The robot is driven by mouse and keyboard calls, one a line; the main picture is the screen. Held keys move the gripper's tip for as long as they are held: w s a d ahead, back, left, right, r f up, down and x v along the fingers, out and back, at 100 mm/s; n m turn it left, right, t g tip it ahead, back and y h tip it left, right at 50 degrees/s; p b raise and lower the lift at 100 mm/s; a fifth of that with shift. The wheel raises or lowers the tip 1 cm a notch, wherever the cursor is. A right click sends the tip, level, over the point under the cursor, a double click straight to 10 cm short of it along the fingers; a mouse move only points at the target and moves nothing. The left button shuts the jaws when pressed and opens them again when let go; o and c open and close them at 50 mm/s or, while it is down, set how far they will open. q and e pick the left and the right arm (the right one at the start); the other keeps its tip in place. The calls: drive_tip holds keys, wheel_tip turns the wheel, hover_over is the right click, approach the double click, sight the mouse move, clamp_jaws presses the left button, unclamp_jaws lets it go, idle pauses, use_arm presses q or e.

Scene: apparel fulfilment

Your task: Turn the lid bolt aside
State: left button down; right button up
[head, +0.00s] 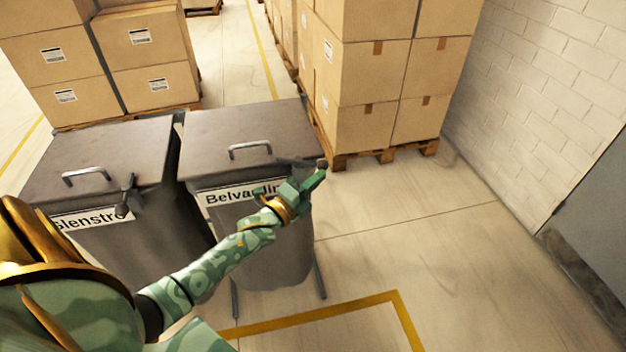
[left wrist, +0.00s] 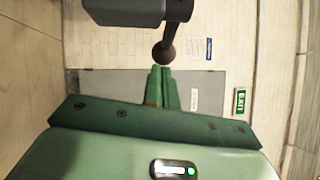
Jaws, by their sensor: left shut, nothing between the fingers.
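Two grey bins stand side by side with closed lids. The left bin (head: 165,235) has a label partly reading "Glenstro", and its dark bolt (head: 128,197) sits at the front lid edge. The right bin (head: 265,255) has a label starting "Belva", partly covered by my gripper. Its bolt (head: 298,161) lies sideways, its knob end pointing right. My left gripper (head: 320,175) is shut and empty, just below that knob. In the left wrist view, the fingertips (left wrist: 162,68) are close to the round dark knob (left wrist: 164,53); I cannot tell whether they touch.
Stacked cartons on pallets (head: 370,75) stand behind the right bin, and more cartons (head: 150,60) behind the left one. A white brick wall (head: 540,90) and a grey door (head: 595,200) are at right. The floor right of the bins is clear.

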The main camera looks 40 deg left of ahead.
use_arm(q)
drive_tip(key=shift+w+d+n+y+b, duration=0.1)
drive_tip(key=shift+w+n+y, duration=0.45)
drive_tip(key=shift+y, duration=0.4)
drive_tip(key=shift+w+a+n+y+b, duration=0.15)
drive_tip(key=shift+w+n+y, duration=0.4)
drive_tip(key=shift+y, duration=0.45)
drive_tip(key=shift+w+d+n+y+b, duration=0.15)
drive_tip(key=shift+w+n+y, duration=0.35)
drive_tip(key=shift+y, duration=0.45)
drive_tip(key=shift+s+f, duration=0.1)
